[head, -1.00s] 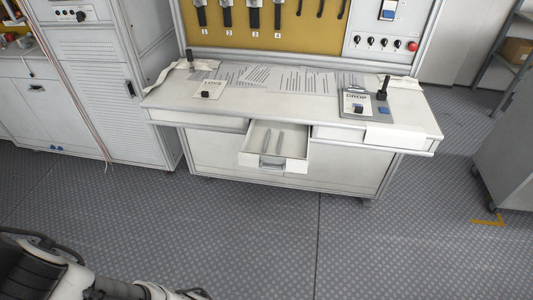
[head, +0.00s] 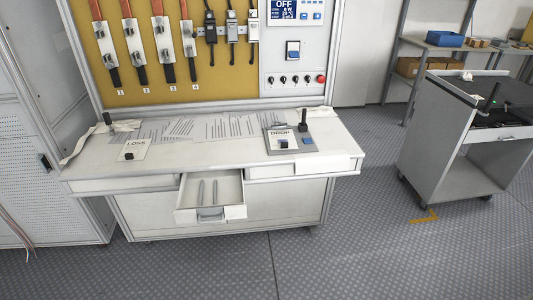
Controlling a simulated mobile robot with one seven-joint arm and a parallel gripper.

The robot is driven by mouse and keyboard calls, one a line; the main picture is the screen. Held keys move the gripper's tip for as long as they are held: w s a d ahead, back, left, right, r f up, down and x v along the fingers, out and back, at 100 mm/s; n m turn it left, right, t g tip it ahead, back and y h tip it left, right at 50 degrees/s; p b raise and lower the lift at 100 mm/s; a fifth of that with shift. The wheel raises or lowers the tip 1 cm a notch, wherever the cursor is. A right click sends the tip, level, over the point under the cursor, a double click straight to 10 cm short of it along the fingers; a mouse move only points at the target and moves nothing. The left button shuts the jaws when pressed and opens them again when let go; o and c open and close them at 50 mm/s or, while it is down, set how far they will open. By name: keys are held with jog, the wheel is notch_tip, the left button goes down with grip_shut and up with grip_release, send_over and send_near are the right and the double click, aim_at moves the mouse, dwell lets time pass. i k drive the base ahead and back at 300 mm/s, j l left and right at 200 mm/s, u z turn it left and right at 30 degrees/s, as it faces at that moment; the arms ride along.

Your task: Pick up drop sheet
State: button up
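The drop sheet (head: 283,133) is a white card marked "DROP" on a grey clipboard (head: 305,150) at the right of the workbench top. A small dark-and-blue block (head: 282,143) sits on the sheet's lower part. Another blue piece and a black upright knob-like object (head: 303,121) stand close to its right. A similar white sheet marked "LOSS" (head: 134,149) lies at the left of the bench, with a small black block on it. My gripper is not in view.
The workbench's middle drawer (head: 210,197) is open, with two thin grey items inside. A yellow tool panel (head: 180,60) rises behind the bench. A grey cart (head: 440,140) stands at the right. The floor in front is clear.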

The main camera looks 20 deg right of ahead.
aim_at(279, 139)
jog(key=z, duration=0.45)
jog(key=i+j+z, duration=0.15)
jog(key=j+z, duration=0.15)
jog(key=z, duration=0.2)
jog(key=j+z, duration=0.45)
jog(key=i+j+z, duration=0.1)
jog(key=j+z, duration=0.25)
jog(key=j, duration=1.45)
jog(key=i, duration=1)
jog(key=l+z, duration=0.05)
